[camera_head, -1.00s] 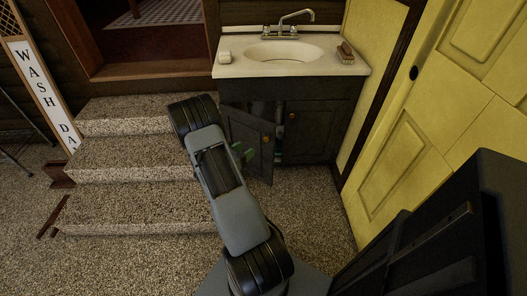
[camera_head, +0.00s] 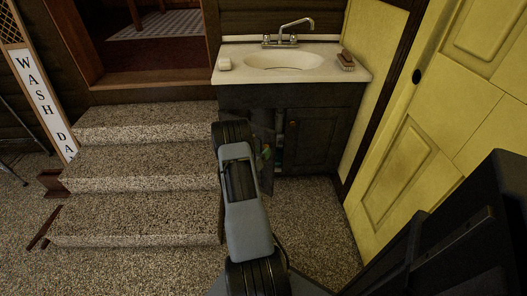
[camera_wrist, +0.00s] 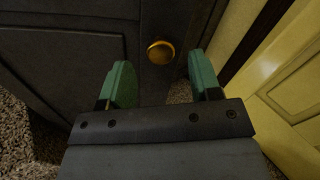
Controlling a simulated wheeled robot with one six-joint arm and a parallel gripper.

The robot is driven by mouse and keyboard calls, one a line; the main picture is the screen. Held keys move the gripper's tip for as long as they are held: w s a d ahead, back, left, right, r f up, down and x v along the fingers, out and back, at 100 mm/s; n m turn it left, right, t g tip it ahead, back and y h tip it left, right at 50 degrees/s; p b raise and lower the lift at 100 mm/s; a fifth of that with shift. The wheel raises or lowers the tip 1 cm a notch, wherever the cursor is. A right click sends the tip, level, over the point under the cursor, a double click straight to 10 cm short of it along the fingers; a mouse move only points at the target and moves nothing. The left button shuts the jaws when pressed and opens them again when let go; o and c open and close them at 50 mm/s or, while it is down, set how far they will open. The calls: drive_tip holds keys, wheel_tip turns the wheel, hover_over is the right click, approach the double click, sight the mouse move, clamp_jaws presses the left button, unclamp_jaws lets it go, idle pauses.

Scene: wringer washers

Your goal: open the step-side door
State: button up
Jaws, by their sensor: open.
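The step-side door (camera_head: 262,126) is the dark left door of the sink cabinet, beside the steps. It stands ajar, with a gap between it and the right door (camera_head: 312,140). My arm hides much of it in the head view. In the wrist view a brass knob (camera_wrist: 160,52) on a dark panelled door (camera_wrist: 55,60) lies just beyond and between the green fingertips; it appears to be the step-side door's knob. My gripper (camera_wrist: 162,75) is open, with no visible contact on the knob. In the head view only a bit of the gripper (camera_head: 266,153) shows.
Speckled steps (camera_head: 140,165) rise left of the cabinet. The sink top (camera_head: 225,75) overhangs the doors and carries a soap and a brush (camera_head: 346,62). A yellow door (camera_head: 400,165) stands at the right. Some carpet (camera_head: 305,205) is clear before the cabinet.

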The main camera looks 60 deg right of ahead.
drive_tip(key=shift+d, duration=1.2)
drive_tip(key=shift+c, duration=0.5)
drive_tip(key=shift+s, duration=0.1)
clamp_jaws()
drive_tip(key=shift+a, duration=0.1)
